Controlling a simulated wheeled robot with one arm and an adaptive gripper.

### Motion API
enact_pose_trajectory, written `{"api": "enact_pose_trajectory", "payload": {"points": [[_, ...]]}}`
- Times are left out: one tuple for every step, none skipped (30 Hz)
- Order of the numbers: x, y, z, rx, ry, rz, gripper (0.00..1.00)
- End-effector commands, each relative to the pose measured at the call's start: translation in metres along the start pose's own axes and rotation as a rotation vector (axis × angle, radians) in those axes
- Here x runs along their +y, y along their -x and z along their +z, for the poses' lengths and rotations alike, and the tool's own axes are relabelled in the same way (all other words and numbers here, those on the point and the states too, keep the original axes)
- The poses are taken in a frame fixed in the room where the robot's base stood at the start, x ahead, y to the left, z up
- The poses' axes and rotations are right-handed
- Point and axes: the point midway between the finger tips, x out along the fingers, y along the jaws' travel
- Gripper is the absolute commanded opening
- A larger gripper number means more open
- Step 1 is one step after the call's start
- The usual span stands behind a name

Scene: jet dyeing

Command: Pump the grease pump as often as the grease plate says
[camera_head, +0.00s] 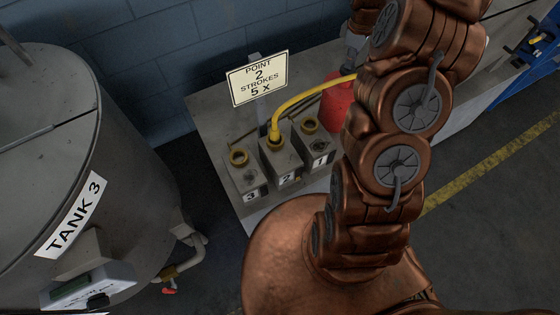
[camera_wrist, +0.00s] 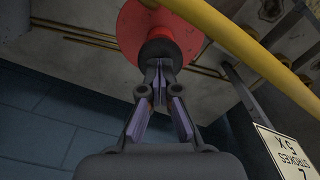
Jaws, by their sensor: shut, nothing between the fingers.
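The grease plate (camera_head: 258,78) reads "POINT 2 STROKES 5 X" in the head view. It also shows upside down at the lower right of the wrist view (camera_wrist: 290,153). The red grease pump (camera_head: 337,100) stands right of the numbered points, partly hidden by my arm. In the wrist view the pump (camera_wrist: 185,28) has a dark round part facing my gripper. My gripper (camera_wrist: 162,82) is shut and empty, its fingertips at that dark part; I cannot tell whether they touch. A yellow hose (camera_head: 300,97) runs from the pump side to point 2 (camera_head: 281,160).
Point 3 (camera_head: 242,176) and point 1 (camera_head: 314,147) flank point 2, each with a brass fitting on top. Tank 3 (camera_head: 60,150) stands at the left. A blue brick wall (camera_head: 180,60) lies behind. The floor at the right is clear around a yellow line (camera_head: 490,168).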

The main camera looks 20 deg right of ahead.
Motion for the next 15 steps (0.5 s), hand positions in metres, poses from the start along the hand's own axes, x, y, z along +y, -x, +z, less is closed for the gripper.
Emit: {"api": "enact_pose_trajectory", "payload": {"points": [[-0.001,-0.001,0.001,-0.002,0.000,-0.004,0.00],[-0.001,-0.001,0.001,-0.002,0.000,-0.004,0.00],[-0.001,-0.001,0.000,-0.002,0.000,-0.004,0.00],[-0.001,-0.001,0.000,-0.001,0.000,-0.003,0.00],[-0.001,0.000,0.000,-0.001,0.000,-0.003,0.00],[-0.001,0.001,0.000,-0.001,0.000,-0.003,0.00],[-0.001,0.002,0.000,-0.001,0.000,-0.003,0.00],[-0.001,0.003,0.000,-0.001,0.000,-0.003,0.00],[-0.001,0.005,0.000,-0.001,0.000,-0.002,0.00],[-0.001,0.006,0.000,-0.001,0.000,-0.002,0.00],[0.000,0.008,0.000,0.000,0.000,-0.001,0.00],[0.000,0.010,0.000,0.000,0.001,-0.001,0.00],[0.000,0.011,0.000,0.000,0.000,0.000,0.00],[0.000,0.013,0.000,0.000,0.000,0.000,0.00],[0.000,0.015,0.000,0.000,0.001,0.000,0.00]]}}
